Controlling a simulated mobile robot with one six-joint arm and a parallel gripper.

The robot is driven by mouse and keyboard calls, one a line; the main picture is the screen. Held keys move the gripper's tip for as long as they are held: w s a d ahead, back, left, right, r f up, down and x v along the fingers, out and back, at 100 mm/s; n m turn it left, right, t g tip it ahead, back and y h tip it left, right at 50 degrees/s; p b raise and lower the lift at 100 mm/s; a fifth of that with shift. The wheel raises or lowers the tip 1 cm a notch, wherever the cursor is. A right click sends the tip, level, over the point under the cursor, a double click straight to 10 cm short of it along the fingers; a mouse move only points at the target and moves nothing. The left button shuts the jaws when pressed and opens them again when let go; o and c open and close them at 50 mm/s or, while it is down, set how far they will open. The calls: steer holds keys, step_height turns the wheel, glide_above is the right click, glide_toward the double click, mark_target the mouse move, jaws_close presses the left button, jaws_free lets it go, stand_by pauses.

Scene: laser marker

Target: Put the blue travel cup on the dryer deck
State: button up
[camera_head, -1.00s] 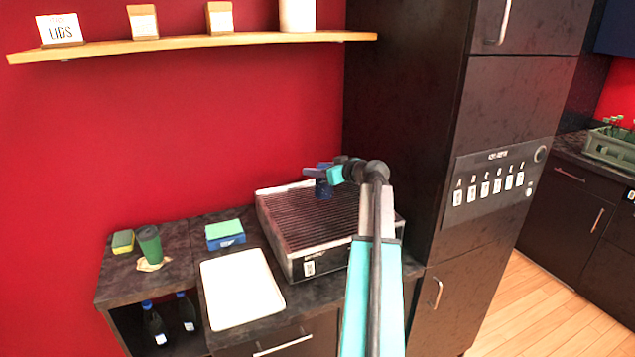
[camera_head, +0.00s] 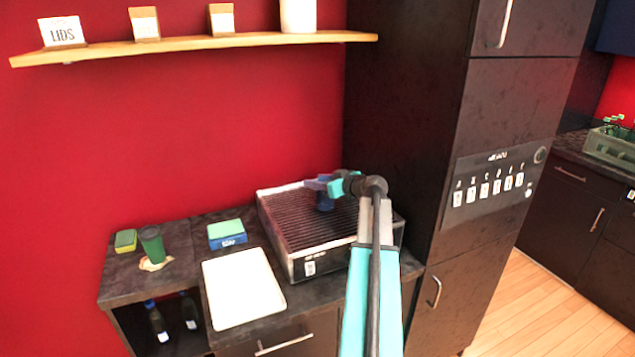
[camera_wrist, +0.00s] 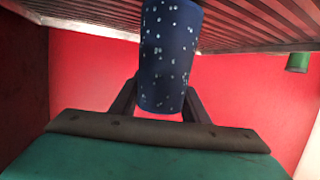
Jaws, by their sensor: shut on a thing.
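The blue travel cup (camera_head: 325,202) is upright over the middle of the dryer deck (camera_head: 284,222), a ribbed dark surface with a pale rim. My gripper (camera_head: 320,185) is shut on the cup near its upper part. In the wrist view, the speckled dark-blue cup (camera_wrist: 168,60) stands between the two fingers, and the ribbed deck (camera_wrist: 250,22) shows at the top of the picture. The cup's lower end overlaps the deck in both views. I cannot tell whether it touches the slats.
A white tray (camera_head: 240,290), a blue box with a green top (camera_head: 227,234), a green cup (camera_head: 152,244) and a sponge (camera_head: 125,241) are left of the deck. A tall dark cabinet (camera_head: 420,130) stands close on the right. A shelf (camera_head: 200,44) hangs above.

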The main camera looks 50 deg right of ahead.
steer(key=shift+f, duration=0.25)
steer(key=shift+f, duration=0.1)
steer(key=o, duration=1.1)
steer(key=shift+o, duration=0.2)
steer(key=shift+s, duration=0.3)
steer(key=b+v, duration=0.4)
steer(key=v, duration=0.7)
steer(key=shift+s+r, duration=0.2)
steer(key=shift+r, duration=0.05)
